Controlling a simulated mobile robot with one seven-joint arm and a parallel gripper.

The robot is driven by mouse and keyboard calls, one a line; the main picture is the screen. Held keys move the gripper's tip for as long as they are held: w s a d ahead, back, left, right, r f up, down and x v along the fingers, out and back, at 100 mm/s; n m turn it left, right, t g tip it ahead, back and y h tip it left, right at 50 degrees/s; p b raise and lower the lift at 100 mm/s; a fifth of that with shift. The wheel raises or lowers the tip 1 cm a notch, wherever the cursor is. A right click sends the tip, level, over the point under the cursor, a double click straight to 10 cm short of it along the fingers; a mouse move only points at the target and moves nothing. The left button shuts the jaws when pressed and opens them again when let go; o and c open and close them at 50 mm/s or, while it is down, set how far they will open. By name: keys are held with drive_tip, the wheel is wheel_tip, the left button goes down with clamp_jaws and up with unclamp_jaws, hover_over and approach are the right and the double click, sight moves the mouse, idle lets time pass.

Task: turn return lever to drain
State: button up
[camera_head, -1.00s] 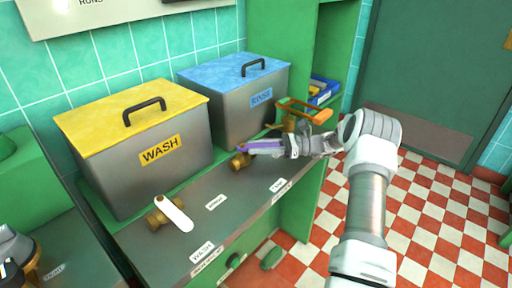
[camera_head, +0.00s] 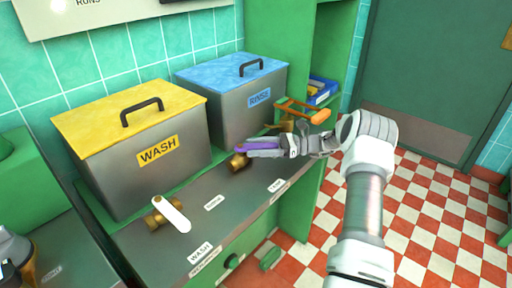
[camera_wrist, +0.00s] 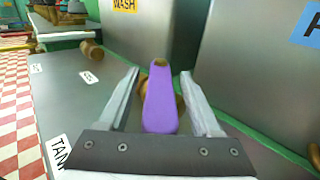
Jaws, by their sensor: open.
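A purple lever (camera_head: 262,147) sits on a brass valve (camera_head: 238,162) on the counter in front of the blue-lidded RINSE tank. In the head view it points right, towards my gripper (camera_head: 285,147). In the wrist view the purple lever (camera_wrist: 160,105) lies between the two fingers of my gripper (camera_wrist: 161,74), which is open with a gap on both sides. The brass valve (camera_wrist: 179,104) is partly hidden behind the lever. A label reading "TAN", cut off by the gripper, is at lower left (camera_wrist: 59,152). I cannot read a "return" or "drain" label.
A white lever (camera_head: 174,213) on another brass valve stands before the yellow-lidded WASH tank (camera_head: 155,170). An orange handle (camera_head: 318,116) on brass is just behind my gripper. A blue bin (camera_head: 322,92) sits farther back. The RINSE tank (camera_head: 250,115) rises close behind the purple lever.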

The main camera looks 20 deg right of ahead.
drive_tip(key=p+v, duration=0.1)
drive_tip(key=v, duration=1.6)
drive_tip(key=shift+d+p, duration=0.25)
drive_tip(key=shift+p, duration=0.05)
